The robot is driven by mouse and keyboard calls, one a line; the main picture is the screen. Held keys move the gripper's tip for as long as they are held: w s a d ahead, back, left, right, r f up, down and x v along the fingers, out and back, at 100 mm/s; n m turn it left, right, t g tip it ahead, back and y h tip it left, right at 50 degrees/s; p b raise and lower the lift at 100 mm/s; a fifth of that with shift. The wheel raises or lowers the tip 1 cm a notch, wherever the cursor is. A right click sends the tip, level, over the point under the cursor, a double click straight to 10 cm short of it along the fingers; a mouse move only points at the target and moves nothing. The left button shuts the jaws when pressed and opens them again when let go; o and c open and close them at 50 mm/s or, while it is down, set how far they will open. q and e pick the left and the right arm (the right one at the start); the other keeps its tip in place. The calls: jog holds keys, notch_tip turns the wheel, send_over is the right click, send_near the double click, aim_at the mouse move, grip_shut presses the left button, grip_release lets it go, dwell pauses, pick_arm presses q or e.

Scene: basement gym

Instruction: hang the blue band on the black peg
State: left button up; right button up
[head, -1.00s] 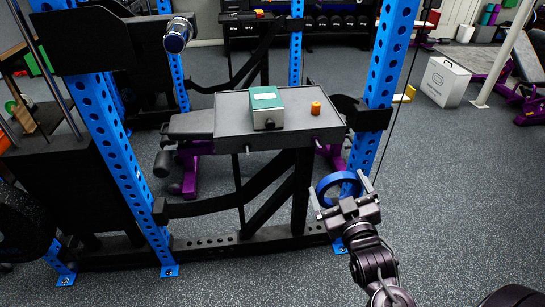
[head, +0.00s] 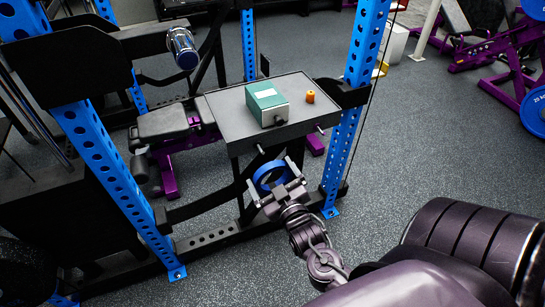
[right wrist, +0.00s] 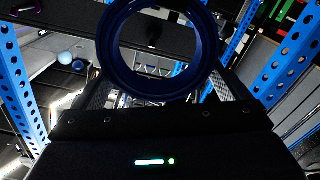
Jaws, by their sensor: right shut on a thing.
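The blue band (head: 258,178) is a ring held in my right gripper (head: 277,188), which is shut on it. The band is upright, just below and in front of the shelf's front edge. A short black peg (head: 261,149) sticks out of that edge at left, a little above the band. Another dark peg (head: 319,129) sticks out farther right; I cannot tell which one is meant. In the right wrist view the band (right wrist: 108,52) stands large at the top, and a dark peg (right wrist: 153,37) shows through its opening. Band and peg look apart. My left gripper is not in view.
The grey shelf (head: 226,119) carries a green box (head: 267,104) and a small orange cylinder (head: 310,97). Blue rack uprights (head: 352,110) stand on either side. A black base beam (head: 215,238) runs along the floor. The floor at front right is clear.

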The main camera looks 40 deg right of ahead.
aim_at(254, 147)
jog(key=shift+w+d+f+b, duration=0.15)
jog(key=shift+w+d+b, duration=0.25)
jog(key=shift+w+b, duration=0.1)
jog(key=shift+b+x, duration=1.05)
jog(key=shift+x, duration=0.75)
jog(key=shift+w+f, duration=0.15)
jog(key=shift+w, duration=0.1)
jog(key=shift+b+x, duration=1)
jog(key=shift+x, duration=0.4)
jog(key=shift+w+d+f, duration=0.1)
jog(key=shift+w+f, duration=0.25)
jog(key=shift+w, duration=0.35)
jog(key=shift+w+f, duration=0.1)
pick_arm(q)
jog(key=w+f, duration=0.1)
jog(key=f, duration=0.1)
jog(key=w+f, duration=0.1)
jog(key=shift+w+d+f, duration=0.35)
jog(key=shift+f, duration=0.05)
